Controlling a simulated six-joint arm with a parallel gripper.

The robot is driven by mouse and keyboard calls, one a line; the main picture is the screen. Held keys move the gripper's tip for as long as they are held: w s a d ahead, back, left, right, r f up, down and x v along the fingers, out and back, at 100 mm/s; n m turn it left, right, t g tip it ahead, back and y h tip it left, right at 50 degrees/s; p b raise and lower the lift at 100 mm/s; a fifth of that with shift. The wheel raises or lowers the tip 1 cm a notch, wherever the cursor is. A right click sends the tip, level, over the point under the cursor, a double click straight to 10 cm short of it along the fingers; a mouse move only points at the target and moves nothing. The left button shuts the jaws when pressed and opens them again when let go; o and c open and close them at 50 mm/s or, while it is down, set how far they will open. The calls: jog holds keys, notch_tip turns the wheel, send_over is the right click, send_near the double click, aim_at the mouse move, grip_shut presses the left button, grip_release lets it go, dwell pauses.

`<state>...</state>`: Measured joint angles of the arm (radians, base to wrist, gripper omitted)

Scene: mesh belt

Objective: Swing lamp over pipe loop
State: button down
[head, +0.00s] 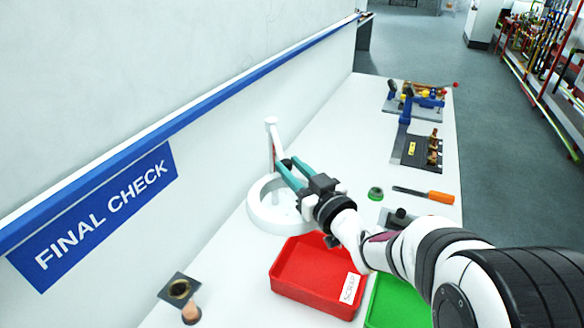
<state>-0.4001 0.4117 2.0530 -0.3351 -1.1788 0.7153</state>
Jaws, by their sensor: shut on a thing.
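The lamp is white, with a thin post (271,133) near the wall and a broad white ring (262,214) below it. I cannot tell how the ring joins the post. My gripper (283,163) reaches in from the right, its teal fingers at the post above the ring. It is shut on a part of the lamp, and the fingers hide the part held. A dark plate (408,158) at the right carries copper-coloured pipe pieces (433,150). I cannot tell whether they form the pipe loop.
A red scrap tray (300,295) and a green tray (388,306) stand at the front. A green roll (375,193) and orange-handled tool (438,196) lie right. A blue clamp fixture (425,101) stands behind. The wall borders the left.

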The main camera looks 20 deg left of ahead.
jog(key=shift+d, duration=0.1)
jog(key=w+d+n+g+y, duration=0.3)
jog(key=w+d+n+g, duration=0.3)
jog(key=w, duration=0.5)
jog(key=shift+d+g, duration=1.15)
jog(key=shift+g, duration=0.35)
jog(key=c, duration=0.6)
grip_release()
jog(key=s+d, duration=0.1)
jog(key=d, duration=1.4)
jog(key=shift+s+d, duration=0.2)
jog(key=shift+d, duration=0.2)
